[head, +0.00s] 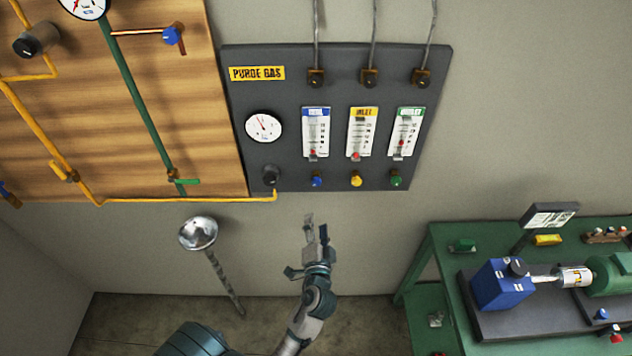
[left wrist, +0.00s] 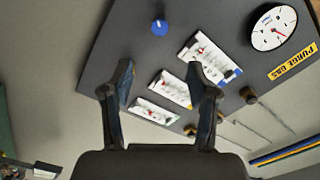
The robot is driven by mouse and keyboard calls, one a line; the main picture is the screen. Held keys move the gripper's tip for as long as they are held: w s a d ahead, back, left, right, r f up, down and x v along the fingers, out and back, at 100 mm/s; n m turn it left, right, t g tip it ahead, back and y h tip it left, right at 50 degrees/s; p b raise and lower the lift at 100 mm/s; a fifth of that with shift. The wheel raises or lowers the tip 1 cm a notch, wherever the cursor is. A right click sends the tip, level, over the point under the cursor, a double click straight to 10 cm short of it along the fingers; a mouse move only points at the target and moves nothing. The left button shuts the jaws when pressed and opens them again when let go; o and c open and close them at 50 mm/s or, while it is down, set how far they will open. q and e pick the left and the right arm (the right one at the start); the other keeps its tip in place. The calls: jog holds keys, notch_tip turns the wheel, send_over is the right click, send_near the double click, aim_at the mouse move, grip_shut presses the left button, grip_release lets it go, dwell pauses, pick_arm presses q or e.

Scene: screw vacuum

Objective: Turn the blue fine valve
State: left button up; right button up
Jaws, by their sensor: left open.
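The blue knob (head: 317,181) is at the lower edge of the dark purge gas panel (head: 290,80), below the blue-topped flow meter (head: 316,132). In the left wrist view the blue knob (left wrist: 159,27) shows at the top, beyond the fingertips and between their lines. My left gripper (head: 316,226) is below the panel, pointing up towards it. Its two fingers (left wrist: 160,78) are spread with nothing between them. It appears apart from the knob. My right gripper is not in view.
A yellow knob (head: 356,180) and a green knob (head: 396,180) sit right of the blue one. A dark knob (head: 271,175) is to its left, below a gauge (head: 264,126). A green bench (head: 430,260) stands right. A metal ladle-like object (head: 199,234) is left.

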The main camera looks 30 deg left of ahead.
aim_at(316, 184)
pick_arm(q)
jog(key=p+x, duration=0.3)
jog(key=x, duration=1.3)
jog(key=shift+w, duration=0.25)
jog(key=shift+c, duration=0.2)
jog(key=shift+f, duration=0.15)
grip_shut()
